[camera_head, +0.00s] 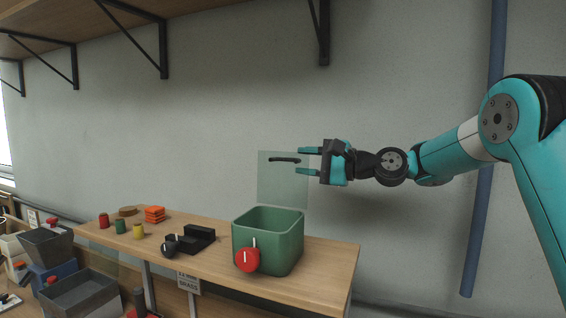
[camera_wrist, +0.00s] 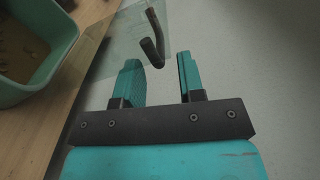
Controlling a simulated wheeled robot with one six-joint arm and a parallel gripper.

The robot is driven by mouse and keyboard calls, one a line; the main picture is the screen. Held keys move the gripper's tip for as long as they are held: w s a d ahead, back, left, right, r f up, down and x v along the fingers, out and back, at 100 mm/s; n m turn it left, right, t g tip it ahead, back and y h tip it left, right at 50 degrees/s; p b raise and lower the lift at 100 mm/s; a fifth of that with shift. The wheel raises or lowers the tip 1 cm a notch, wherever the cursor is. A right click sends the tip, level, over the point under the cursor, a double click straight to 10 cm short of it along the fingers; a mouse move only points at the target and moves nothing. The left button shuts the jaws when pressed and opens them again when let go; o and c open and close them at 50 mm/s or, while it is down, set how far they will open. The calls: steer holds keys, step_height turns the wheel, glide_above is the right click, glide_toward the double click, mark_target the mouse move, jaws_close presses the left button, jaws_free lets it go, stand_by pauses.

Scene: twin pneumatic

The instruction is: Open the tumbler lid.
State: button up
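The tumbler is a green open-topped box (camera_head: 268,247) with a red knob (camera_head: 246,260) on its front; it stands on the right part of the wooden shelf. Its clear lid (camera_head: 283,190) stands upright at the back of the box, so the mouth is uncovered. A black handle (camera_head: 285,160) is on the lid's upper part. In the wrist view the tumbler (camera_wrist: 62,68) shows small brown bits inside. My gripper (camera_head: 308,161) is open and empty, just right of the lid's upper edge. In the wrist view the handle (camera_wrist: 150,40) lies ahead of the gap between my fingertips (camera_wrist: 158,62).
The shelf (camera_head: 335,268) also holds a black tray (camera_head: 195,240), orange blocks (camera_head: 154,214) and small red, green and yellow cylinders. Grey bins (camera_head: 80,293) stand lower left. A blue pipe (camera_head: 480,220) runs down the wall at right.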

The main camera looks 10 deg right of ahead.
steer(key=shift+x, duration=0.9)
